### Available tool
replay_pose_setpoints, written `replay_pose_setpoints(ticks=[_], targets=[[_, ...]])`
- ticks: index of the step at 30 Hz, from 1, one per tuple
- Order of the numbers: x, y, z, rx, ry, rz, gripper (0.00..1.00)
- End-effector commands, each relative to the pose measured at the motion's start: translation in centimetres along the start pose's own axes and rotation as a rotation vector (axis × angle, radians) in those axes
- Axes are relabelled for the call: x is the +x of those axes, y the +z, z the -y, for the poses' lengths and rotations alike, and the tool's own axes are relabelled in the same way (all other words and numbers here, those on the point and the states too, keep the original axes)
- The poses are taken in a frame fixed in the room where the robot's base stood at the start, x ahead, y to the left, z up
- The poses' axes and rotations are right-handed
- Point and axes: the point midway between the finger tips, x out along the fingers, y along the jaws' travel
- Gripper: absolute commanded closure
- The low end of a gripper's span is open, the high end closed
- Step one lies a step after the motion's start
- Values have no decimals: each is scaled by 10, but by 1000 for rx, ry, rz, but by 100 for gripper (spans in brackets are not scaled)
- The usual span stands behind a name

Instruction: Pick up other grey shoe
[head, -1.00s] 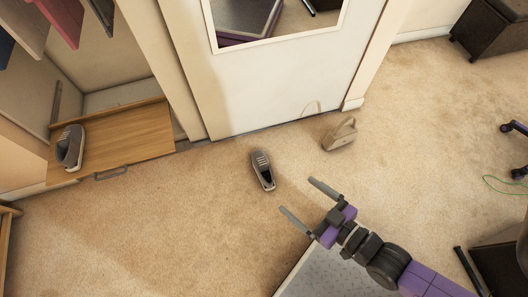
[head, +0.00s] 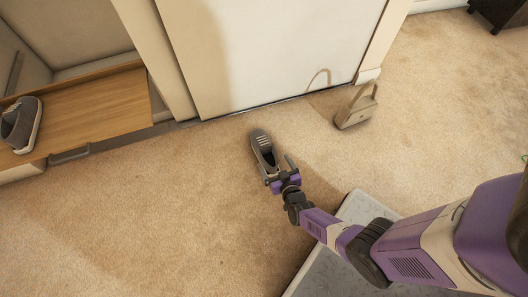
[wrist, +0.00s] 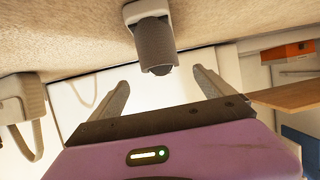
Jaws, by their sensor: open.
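A grey shoe (head: 262,147) lies on the carpet in front of the white door in the head view. Its toe points toward the door and its opening faces my arm. In the wrist view the shoe (wrist: 153,40) shows at top centre, beyond and between the fingertips. My gripper (head: 279,171) is at the shoe's near end, its fingers spread; it is open and empty in the wrist view (wrist: 160,85). Whether a finger touches the shoe I cannot tell. Another grey shoe (head: 20,125) sits on the wooden drawer at the left.
A beige handbag (head: 356,106) stands on the carpet right of the shoe, by the door frame; it also shows in the wrist view (wrist: 22,105). The wooden drawer (head: 95,112) juts out at left. Carpet left of the shoe is clear.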

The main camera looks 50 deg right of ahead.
Motion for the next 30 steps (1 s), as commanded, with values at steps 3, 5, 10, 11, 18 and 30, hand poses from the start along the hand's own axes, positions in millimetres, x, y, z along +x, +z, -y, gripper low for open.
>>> replay_pose_setpoints(ticks=[3,5,10,11,18,30], targets=[[12,5,0,3,5,1,8],[18,5,0,3,6,1,8],[31,4,1,3,4,2,8],[32,3,0,3,4,2,8],[59,5,2,3,4,0,8],[80,1,1,2,4,3,8]])
